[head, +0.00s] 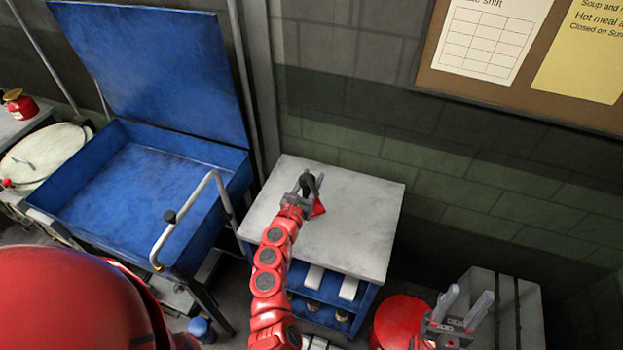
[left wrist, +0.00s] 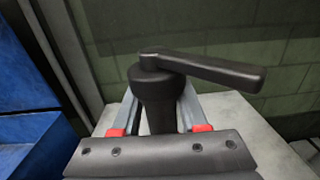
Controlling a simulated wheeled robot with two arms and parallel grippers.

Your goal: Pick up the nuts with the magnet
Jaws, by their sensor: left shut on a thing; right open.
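My left gripper (head: 304,186) is above the grey tabletop of the blue cabinet (head: 350,220), shut on a black post with a lever handle (head: 312,184), seemingly the magnet. In the left wrist view the lever (left wrist: 215,70) sticks out to the right from the top of the post, between the two grey fingers. A small red piece (head: 319,209) shows beside the gripper; I cannot tell what it belongs to. My right gripper (head: 466,308) is open and empty at the lower right. I see no nuts in either view.
A red round-topped thing (head: 400,318) and a grey box (head: 505,290) stand to the right. The tabletop around my left gripper is clear.

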